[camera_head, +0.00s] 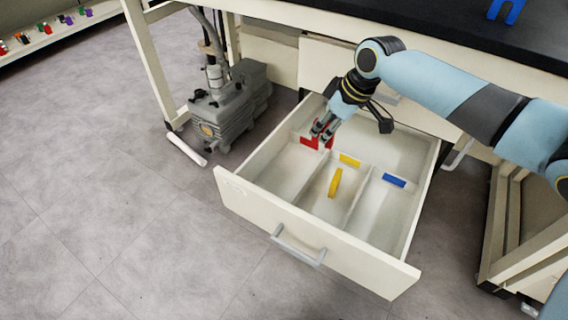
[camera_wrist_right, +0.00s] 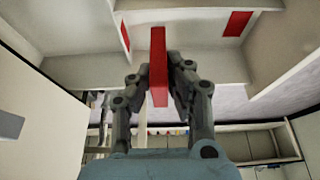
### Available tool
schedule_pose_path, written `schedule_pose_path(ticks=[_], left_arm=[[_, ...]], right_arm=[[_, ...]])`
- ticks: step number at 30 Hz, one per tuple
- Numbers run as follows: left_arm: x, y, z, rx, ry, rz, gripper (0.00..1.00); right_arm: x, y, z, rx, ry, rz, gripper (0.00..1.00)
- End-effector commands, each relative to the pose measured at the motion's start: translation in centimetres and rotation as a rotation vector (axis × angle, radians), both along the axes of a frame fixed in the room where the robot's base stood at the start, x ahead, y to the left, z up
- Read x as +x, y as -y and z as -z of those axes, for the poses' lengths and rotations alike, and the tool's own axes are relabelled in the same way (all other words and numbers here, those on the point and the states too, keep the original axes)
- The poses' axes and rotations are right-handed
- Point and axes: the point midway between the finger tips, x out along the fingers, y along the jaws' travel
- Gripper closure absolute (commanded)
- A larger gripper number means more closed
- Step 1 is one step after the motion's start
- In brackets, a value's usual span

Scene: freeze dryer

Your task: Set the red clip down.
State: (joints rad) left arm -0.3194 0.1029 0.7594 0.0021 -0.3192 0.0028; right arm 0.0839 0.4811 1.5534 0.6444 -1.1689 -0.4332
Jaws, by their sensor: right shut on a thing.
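The red clip (camera_wrist_right: 158,66) is held between the fingers of my right gripper (camera_wrist_right: 160,88), and it stands out past the fingertips in the wrist view. In the head view, my right gripper (camera_head: 323,131) is over the back of the open drawer (camera_head: 316,225), near the red marker (camera_head: 308,142) of the left compartment. The clip (camera_head: 330,136) shows there partly behind the fingers. I cannot tell whether it touches the drawer. A red marker also shows on a wall in the wrist view (camera_wrist_right: 238,23). My left gripper is not in view.
A yellow clip (camera_head: 335,183) is in the middle compartment, in front of a yellow marker (camera_head: 349,160). A blue marker (camera_head: 394,181) is on the right compartment, which looks empty. The dark worktop (camera_head: 450,25) overhangs the drawer. A grey pump (camera_head: 225,110) stands at left.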

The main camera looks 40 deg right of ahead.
Motion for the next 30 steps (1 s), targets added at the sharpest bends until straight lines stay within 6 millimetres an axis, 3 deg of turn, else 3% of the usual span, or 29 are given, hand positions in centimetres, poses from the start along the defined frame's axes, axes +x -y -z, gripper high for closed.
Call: schedule_pose_path(ticks=[4,11,16,19,23,30], left_arm=[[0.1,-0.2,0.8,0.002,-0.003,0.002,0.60],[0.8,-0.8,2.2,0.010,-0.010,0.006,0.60],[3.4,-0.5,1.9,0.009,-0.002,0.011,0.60],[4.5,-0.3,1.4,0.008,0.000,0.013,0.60],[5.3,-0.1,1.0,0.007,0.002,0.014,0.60],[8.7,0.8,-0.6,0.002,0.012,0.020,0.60]], right_arm=[[0.6,-1.2,1.5,0.006,0.001,0.004,0.99],[1.7,-7.0,5.1,0.008,0.000,0.003,0.99],[2.3,-10.2,6.9,0.005,0.000,0.003,0.99],[2.6,-11.1,7.4,0.003,0.001,0.003,0.99],[2.5,-10.9,7.8,0.000,0.001,0.004,0.99],[2.4,-10.9,10.4,0.000,-0.001,0.004,0.99]])
